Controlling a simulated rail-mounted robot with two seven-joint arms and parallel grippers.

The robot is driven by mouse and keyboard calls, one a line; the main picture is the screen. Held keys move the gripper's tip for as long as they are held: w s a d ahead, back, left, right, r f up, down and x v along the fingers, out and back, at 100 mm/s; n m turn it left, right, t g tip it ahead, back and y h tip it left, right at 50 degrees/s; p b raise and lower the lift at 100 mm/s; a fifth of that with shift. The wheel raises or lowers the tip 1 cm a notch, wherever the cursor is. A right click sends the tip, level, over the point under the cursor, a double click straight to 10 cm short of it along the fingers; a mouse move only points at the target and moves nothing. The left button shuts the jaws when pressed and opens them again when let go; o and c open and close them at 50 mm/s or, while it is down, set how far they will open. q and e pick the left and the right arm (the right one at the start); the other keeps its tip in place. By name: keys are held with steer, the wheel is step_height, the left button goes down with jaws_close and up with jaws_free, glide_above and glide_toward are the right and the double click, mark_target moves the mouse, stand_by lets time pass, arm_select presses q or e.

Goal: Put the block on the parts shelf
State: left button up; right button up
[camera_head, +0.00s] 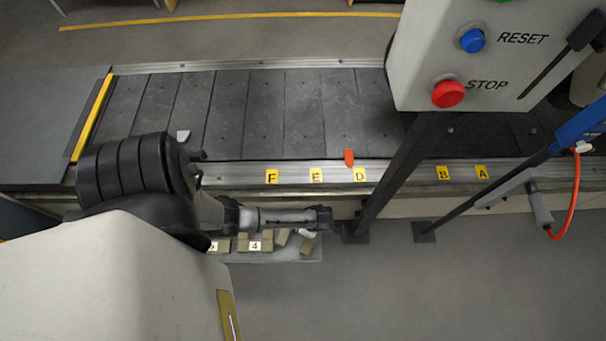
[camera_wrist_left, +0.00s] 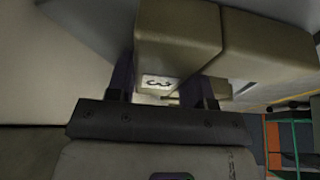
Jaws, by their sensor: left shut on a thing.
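My left gripper (camera_head: 322,218) hangs just in front of the conveyor's near edge, over the parts shelf (camera_head: 313,254). In the left wrist view its fingers (camera_wrist_left: 162,88) are shut on a tan block (camera_wrist_left: 178,38) with a white label that looks like an upside-down 3. Another tan block (camera_wrist_left: 242,35) sits close beside it. In the head view, tan blocks stand on the shelf, one labelled 4 (camera_head: 255,243). A tilted block (camera_head: 282,237) shows near the gripper. Whether the held block touches the shelf cannot be told. My right gripper is not in view.
The slat conveyor (camera_head: 262,110) runs behind the shelf, with yellow letter tags and an orange marker (camera_head: 348,158) on its near rail. A control box (camera_head: 430,60) with a red STOP button stands on a dark post (camera_head: 390,180) right of the gripper. Floor at front right is clear.

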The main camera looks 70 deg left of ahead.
arm_select(q)
steer(key=o, duration=1.2)
steer(key=p+v, duration=0.7)
steer(key=v, duration=0.5)
steer(key=s+d+r+m+t+h, duration=0.1)
steer(key=s+d+r+m+t, duration=0.1)
steer(key=r+m, duration=0.6)
steer(key=s+d+r+m+t+h, duration=0.1)
steer(key=s+d+r+m+t, duration=0.1)
steer(key=r+m, duration=0.6)
steer(key=s+d+r+m+t+h, duration=0.1)
steer(key=s+d+r+m+t, duration=0.1)
steer(key=r+m, duration=0.6)
steer(key=shift+s+d+r+m+t, duration=0.35)
steer(key=shift+s+m+t, duration=0.35)
steer(key=shift+m, duration=2.4)
